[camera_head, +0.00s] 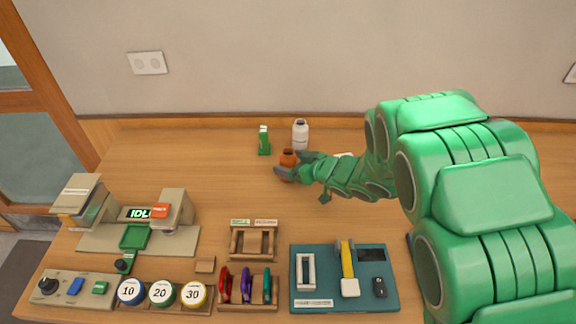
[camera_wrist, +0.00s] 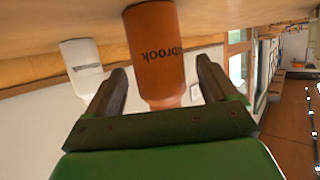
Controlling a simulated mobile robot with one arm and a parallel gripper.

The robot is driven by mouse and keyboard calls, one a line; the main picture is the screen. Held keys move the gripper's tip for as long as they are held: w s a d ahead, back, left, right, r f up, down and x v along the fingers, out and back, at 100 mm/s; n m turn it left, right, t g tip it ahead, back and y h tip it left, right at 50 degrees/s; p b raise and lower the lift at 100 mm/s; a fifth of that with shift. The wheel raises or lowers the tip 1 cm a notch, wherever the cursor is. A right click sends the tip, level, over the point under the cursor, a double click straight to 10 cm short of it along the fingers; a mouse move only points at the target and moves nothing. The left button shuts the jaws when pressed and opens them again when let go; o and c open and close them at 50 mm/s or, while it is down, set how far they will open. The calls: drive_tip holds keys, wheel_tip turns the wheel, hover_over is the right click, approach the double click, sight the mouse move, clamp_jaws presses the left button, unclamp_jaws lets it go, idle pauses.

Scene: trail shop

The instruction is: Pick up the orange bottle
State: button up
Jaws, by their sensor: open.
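The orange bottle (camera_head: 288,158) stands on the wooden table towards the back, partly hidden by my gripper (camera_head: 291,172) in the head view. In the wrist view the orange bottle (camera_wrist: 155,52), with dark lettering, lies between the two fingers of my gripper (camera_wrist: 160,88). The fingers are apart, one on each side of it, with a visible gap on both sides. A white bottle (camera_head: 301,134) stands just behind; it also shows in the wrist view (camera_wrist: 82,66), beyond the left finger.
A green and white item (camera_head: 264,141) stands left of the orange bottle. A machine with an IDLE display (camera_head: 138,213), numbered discs (camera_head: 161,293), a wooden rack (camera_head: 254,241) and a teal tray (camera_head: 328,263) occupy the front. The table's back left is clear.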

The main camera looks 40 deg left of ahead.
drive_tip(key=shift+x, duration=0.85)
drive_tip(key=shift+f, duration=0.1)
drive_tip(key=shift+d, duration=0.1)
drive_tip(key=c, duration=1.2)
